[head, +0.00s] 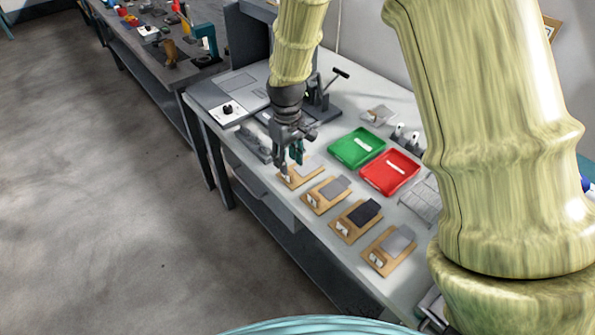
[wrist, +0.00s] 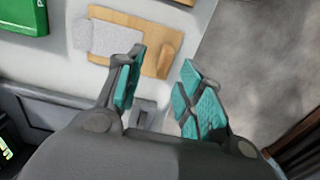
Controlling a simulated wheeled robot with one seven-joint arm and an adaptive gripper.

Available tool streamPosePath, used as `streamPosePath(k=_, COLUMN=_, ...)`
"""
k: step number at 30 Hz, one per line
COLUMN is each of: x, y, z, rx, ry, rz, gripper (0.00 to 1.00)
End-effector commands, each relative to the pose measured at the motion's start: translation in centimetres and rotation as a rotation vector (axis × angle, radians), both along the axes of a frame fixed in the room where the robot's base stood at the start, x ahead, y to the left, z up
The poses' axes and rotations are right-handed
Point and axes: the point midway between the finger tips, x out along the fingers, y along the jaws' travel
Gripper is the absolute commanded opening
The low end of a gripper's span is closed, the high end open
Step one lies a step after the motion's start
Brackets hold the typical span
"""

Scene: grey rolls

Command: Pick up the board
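Several wooden boards lie in a row along the table's front edge, each with a grey or dark piece on it: the farthest board (head: 297,182), a second (head: 323,205), a third (head: 347,231) and the nearest (head: 381,261). I cannot tell which one the task names. My gripper (head: 294,155) is just above the farthest board. In the wrist view, my gripper (wrist: 160,84) has its teal fingers spread with nothing between them. A board (wrist: 151,38) with a light grey piece (wrist: 106,39) and a small wooden block (wrist: 167,60) lies beyond the fingertips, partly hidden by the left finger.
Behind the boards sit a green tray (head: 357,137) and a red tray (head: 401,165). A press-like tool (head: 324,93) stands behind my gripper. A light panel with a knob (head: 226,110) lies at the table's far end. The floor (head: 110,200) in front is clear.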

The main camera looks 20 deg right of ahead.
Motion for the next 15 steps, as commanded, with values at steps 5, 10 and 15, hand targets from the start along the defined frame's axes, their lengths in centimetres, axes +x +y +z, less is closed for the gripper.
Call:
streamPosePath(k=5, x=0.1, y=0.2, z=-0.9, rx=-0.001, ry=0.000, rz=0.001, gripper=0.38)
streamPosePath(k=10, x=0.4, y=0.6, z=-2.9, rx=-0.001, ry=0.002, rz=0.000, gripper=0.38)
streamPosePath(k=15, x=0.4, y=0.6, z=-4.5, rx=0.000, ry=0.001, rz=-0.001, gripper=0.38)
